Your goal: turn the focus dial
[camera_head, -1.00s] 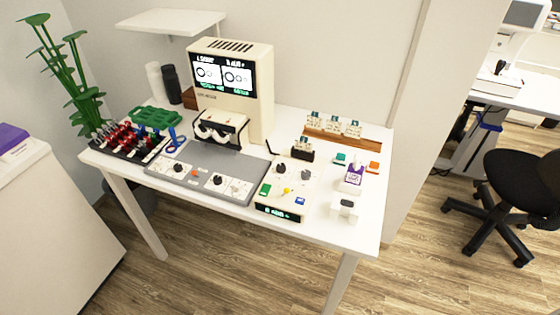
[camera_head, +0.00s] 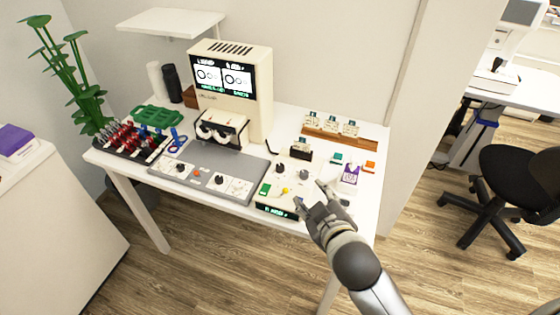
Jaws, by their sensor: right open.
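Dark round dials stand on two control units, and their labels are too small to tell which one is the focus dial. The white control box (camera_head: 268,199) carries a left dial (camera_head: 280,167) and a right dial (camera_head: 304,175). The grey console (camera_head: 203,166) carries one dial (camera_head: 180,167) at its left and another (camera_head: 219,180) at its right. My right gripper (camera_head: 311,194) is open and empty, over the front right corner of the white box. It is apart from the dials and hides the box's blue button. My left gripper is not in view.
The beige tester (camera_head: 258,110) with a lit screen (camera_head: 223,76) stands behind the console. A wooden rack (camera_head: 360,142) lies behind.

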